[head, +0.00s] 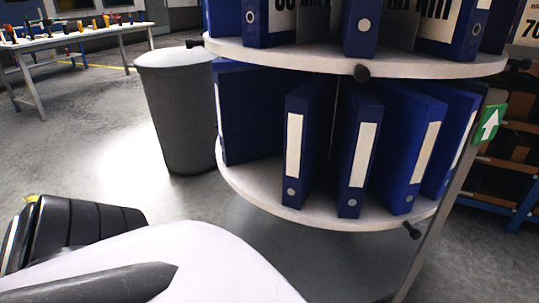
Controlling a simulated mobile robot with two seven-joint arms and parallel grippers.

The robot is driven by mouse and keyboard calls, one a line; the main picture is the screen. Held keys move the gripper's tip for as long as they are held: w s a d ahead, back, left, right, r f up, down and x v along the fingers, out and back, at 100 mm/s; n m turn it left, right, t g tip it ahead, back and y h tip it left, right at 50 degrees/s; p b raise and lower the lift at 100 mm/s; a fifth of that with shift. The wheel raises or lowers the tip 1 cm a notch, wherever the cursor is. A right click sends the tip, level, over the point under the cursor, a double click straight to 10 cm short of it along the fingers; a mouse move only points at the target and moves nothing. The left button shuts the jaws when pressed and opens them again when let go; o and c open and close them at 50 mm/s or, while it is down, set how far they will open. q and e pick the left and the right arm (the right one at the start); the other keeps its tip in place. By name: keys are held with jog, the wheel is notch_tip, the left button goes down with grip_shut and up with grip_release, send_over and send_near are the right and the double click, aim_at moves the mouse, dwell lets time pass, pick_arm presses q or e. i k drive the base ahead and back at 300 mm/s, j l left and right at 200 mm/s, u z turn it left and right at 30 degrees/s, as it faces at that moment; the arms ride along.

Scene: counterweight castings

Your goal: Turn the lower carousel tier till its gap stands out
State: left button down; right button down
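The lower carousel tier (262,187) is a round pale shelf carrying several blue binders. A front binder (309,148) and its neighbour (360,150) show white spine labels. Two more binders stand to the right (413,155). At the left, a binder (250,115) shows its broad side, with bare shelf in front of it. A narrow dark space separates the two front binders; I cannot tell whether it is the gap. A dark knob (411,230) sticks out from the lower rim at front right. Neither of my grippers is in view.
The upper tier (300,58) also carries blue binders and has dark rim knobs (361,73). A green sign with a white upward arrow (490,124) is at the right. A grey bin (178,110) stands close left.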

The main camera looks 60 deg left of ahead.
aim_at(328, 150)
jog(key=k+j, duration=0.1)
jog(key=j, duration=2)
